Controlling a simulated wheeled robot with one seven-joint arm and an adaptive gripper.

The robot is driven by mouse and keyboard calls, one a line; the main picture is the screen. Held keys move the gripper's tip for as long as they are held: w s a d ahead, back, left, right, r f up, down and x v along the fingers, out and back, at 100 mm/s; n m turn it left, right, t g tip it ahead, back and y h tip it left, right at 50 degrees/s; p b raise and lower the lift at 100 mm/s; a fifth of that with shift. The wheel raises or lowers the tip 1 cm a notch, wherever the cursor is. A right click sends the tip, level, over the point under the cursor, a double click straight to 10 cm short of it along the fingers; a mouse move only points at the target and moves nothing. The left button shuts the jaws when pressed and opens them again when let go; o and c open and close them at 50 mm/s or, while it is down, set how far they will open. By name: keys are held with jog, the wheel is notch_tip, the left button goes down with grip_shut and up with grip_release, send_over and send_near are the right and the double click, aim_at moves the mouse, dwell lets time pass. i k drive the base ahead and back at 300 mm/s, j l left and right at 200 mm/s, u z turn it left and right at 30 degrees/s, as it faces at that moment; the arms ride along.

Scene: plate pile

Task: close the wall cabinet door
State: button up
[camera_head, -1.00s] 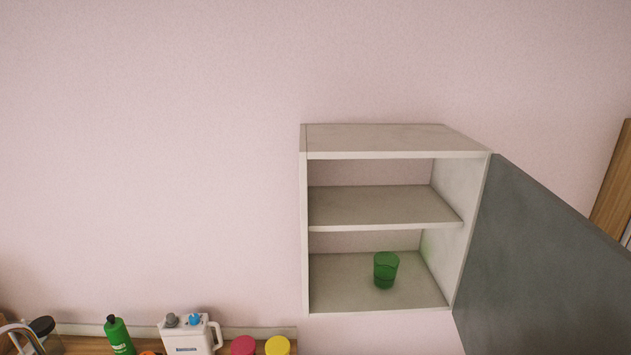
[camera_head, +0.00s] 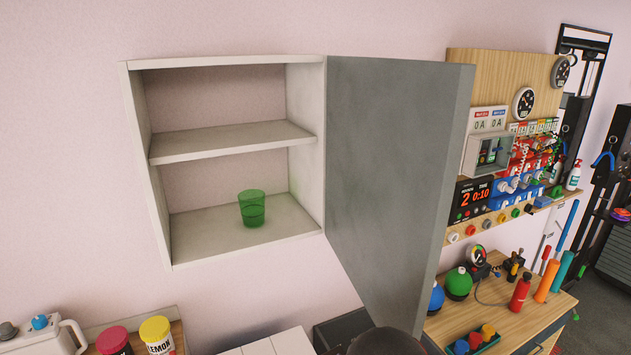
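The wall cabinet (camera_head: 233,136) hangs on the pink wall, left of the picture's middle, with its front uncovered. Its grey door (camera_head: 388,165) is hinged on the right side and stands wide open, jutting out toward me. Inside are two levels split by a shelf (camera_head: 225,141). A green see-through cup (camera_head: 252,208) stands upright on the cabinet floor, near the right wall. My gripper is not in view.
Below are a white jug (camera_head: 50,338), a red-lidded jar (camera_head: 113,341) and a yellow-lidded jar (camera_head: 157,337). Right of the door are a wooden panel with gauges and switches (camera_head: 505,150) and a bench with bottles (camera_head: 520,292). A dark rounded shape (camera_head: 385,342) sits under the door.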

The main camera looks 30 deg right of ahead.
aim_at(396, 128)
jog(key=k+l+u, duration=0.2)
jog(key=l, duration=0.25)
jog(key=k+l+u, duration=0.15)
jog(key=k+l, duration=0.15)
jog(key=l, duration=0.15)
jog(key=k+l, duration=0.25)
jog(key=l, duration=0.15)
jog(key=k+j+u, duration=0.1)
jog(key=k, duration=0.2)
